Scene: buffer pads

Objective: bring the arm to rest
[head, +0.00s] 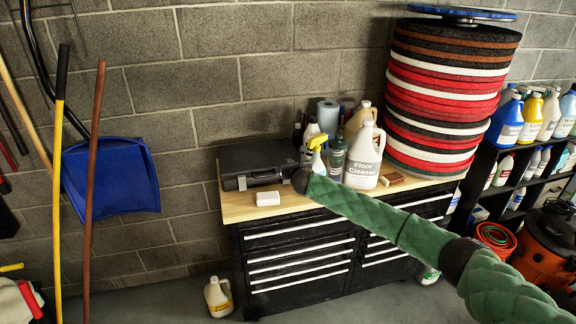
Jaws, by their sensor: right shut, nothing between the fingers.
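My right arm, in a green padded sleeve, reaches in from the lower right across the front of the workbench (335,206). My right gripper (230,184) points left at the left part of the bench top, in front of a dark flat case. It is shut and empty. How far it is above the wood is hard to tell. A tall stack of red, black, white and brown buffer pads (445,100) stands at the bench's right end, with a blue disc (462,13) on top. My left gripper is not in view.
A white block (268,199) lies close below the right gripper. A floor cleaner jug (365,158), a spray bottle (317,155) and other bottles crowd behind the wrist. A brush (391,179) lies near the pads. A blue dustpan (110,180) and poles are at left.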

